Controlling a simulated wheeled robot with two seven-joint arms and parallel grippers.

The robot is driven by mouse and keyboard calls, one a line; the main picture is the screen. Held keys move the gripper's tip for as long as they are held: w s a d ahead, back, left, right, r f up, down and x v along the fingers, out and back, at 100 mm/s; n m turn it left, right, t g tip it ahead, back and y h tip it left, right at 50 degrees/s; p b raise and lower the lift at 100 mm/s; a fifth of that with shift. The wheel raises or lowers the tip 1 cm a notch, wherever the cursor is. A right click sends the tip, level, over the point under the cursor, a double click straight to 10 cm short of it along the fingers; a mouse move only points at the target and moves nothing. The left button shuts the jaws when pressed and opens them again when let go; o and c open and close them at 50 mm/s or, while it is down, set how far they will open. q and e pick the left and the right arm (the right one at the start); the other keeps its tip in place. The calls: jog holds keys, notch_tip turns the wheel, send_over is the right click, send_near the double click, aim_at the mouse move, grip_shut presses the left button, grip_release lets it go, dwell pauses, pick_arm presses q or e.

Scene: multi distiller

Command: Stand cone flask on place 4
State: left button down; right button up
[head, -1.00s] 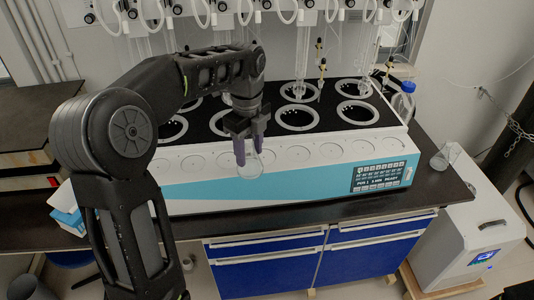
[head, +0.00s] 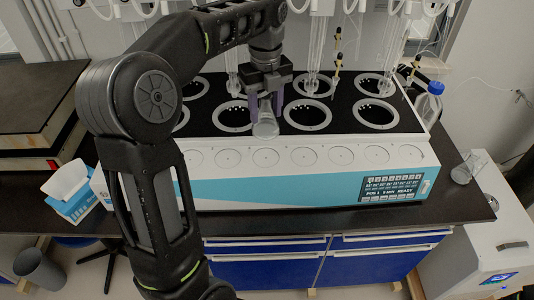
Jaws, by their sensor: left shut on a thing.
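My left gripper (head: 267,104) points down and is shut on a clear glass cone flask (head: 266,130). It holds the flask upright over the front part of the multi distiller (head: 300,178). In the head view the flask overlaps the front edge of the black top, just above one of the round marked places (head: 266,156) on the white ledge. The flask looks clear of the ledge, but its exact height is hard to tell. The ledge carries a row of several such circles; I cannot read which is place 4. My right gripper is not in view.
Glass tubes (head: 313,60) hang over the ringed wells (head: 308,115) behind the gripper. A blue-capped bottle (head: 430,100) stands at the right end. A tissue box (head: 75,195) is at left. The visible ledge circles are empty.

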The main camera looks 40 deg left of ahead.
aim_at(266, 128)
pick_arm(q)
notch_tip(266, 128, down, 5)
jog(key=b, duration=0.3)
jog(key=shift+f, duration=0.6)
notch_tip(266, 128, down, 3)
jog(key=shift+f+p, duration=0.15)
jog(key=shift+p, duration=0.25)
jog(key=shift+f, duration=0.25)
jog(key=shift+f, duration=0.15)
jog(key=c, duration=0.7)
grip_release()
